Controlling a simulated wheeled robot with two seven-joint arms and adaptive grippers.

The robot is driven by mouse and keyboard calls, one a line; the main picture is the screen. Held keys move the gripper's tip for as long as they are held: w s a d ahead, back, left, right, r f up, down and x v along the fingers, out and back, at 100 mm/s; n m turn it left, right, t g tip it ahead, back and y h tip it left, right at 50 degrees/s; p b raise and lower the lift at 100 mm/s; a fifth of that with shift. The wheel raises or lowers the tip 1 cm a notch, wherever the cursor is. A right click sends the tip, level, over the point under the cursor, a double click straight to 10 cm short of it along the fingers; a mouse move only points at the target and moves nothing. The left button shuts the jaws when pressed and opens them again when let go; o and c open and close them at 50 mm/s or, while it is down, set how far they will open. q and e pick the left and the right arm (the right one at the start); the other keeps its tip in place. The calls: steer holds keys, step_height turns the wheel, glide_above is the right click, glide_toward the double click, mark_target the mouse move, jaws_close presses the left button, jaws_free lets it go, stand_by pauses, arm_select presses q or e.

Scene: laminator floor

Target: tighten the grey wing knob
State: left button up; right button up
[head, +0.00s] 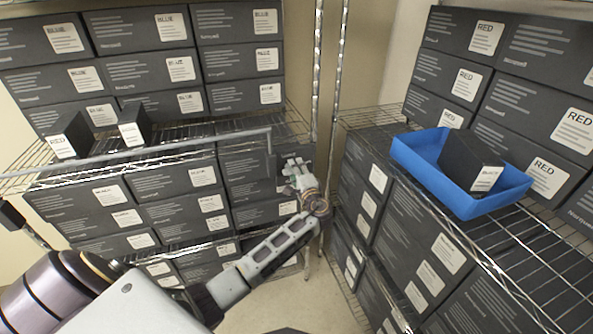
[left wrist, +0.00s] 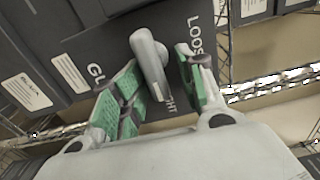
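The grey wing knob (left wrist: 150,62) shows in the left wrist view on a dark panel (left wrist: 185,18) with white lettering. My left gripper (left wrist: 157,62) is open, with one green-padded finger on each side of the knob. A gap shows at the right finger; contact at the left finger is unclear. In the head view my left gripper (head: 300,172) is at the shelf's right end, and I cannot make out the knob there. My right gripper is not in view.
Wire shelves (head: 200,133) hold stacked dark boxes (head: 175,185) behind my left arm. Wire-shelf posts (head: 340,60) stand close to the right of the gripper. A blue tray (head: 420,172) with a dark box (head: 470,165) in it rests on the right shelf.

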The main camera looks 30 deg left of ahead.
arm_select(q)
steer(key=v, duration=1.2)
stand_by(0.6)
